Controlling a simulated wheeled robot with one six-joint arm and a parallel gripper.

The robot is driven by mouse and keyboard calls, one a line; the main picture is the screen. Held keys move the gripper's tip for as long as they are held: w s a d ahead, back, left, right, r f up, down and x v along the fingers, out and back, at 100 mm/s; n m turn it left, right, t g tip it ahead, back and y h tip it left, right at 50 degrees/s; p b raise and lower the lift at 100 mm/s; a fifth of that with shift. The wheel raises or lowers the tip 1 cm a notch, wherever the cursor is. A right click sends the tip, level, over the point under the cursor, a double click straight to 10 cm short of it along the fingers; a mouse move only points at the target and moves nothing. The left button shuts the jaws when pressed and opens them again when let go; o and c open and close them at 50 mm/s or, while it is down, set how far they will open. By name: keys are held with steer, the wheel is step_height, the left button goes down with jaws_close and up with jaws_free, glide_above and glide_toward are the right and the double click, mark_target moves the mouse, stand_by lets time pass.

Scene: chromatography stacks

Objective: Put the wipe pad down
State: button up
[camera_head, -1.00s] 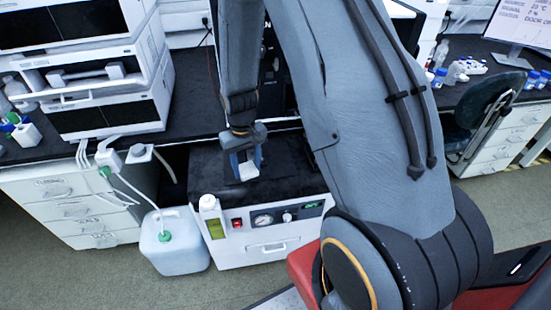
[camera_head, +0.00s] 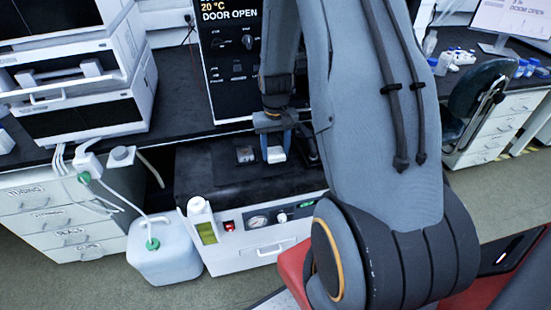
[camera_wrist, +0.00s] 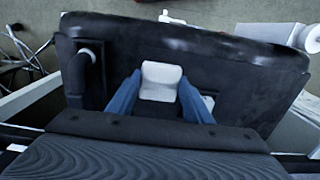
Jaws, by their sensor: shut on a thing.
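The wipe pad (camera_head: 276,154) is a small white block. It sits between the blue fingers of my gripper (camera_head: 274,143), which is shut on it. In the wrist view the wipe pad (camera_wrist: 160,80) shows white and rounded between the two blue fingers of my gripper (camera_wrist: 160,92). The fingers point down over the black top (camera_head: 215,185) of a low white unit. I cannot tell whether the pad touches that top.
A small dark square plate (camera_head: 245,154) lies on the black top, left of my gripper. A black pipe (camera_wrist: 85,70) rises from the top nearby. A white bottle (camera_head: 201,218) stands at the front left corner. A black instrument panel (camera_head: 232,70) stands behind.

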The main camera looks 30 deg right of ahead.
mark_target(275, 153)
steer(key=shift+f+p, duration=0.3)
steer(key=shift+f, duration=1.65)
steer(key=shift+f, duration=0.1)
steer(key=o, duration=1.2)
step_height(275, 153, up, 12)
steer(key=shift+f+b, duration=0.1)
steer(key=shift+b, duration=0.95)
steer(key=s+a+r+n, duration=0.1)
steer(key=s+a+r, duration=0.1)
steer(key=s+a, duration=0.3)
steer(key=s+a+r+n, duration=0.1)
steer(key=s+a+r, duration=0.1)
steer(key=s+a, duration=0.3)
steer(key=s+a+r+n, duration=0.1)
steer(key=s+a+r, duration=0.2)
steer(key=s+a, duration=0.2)
steer(key=shift+t, duration=0.3)
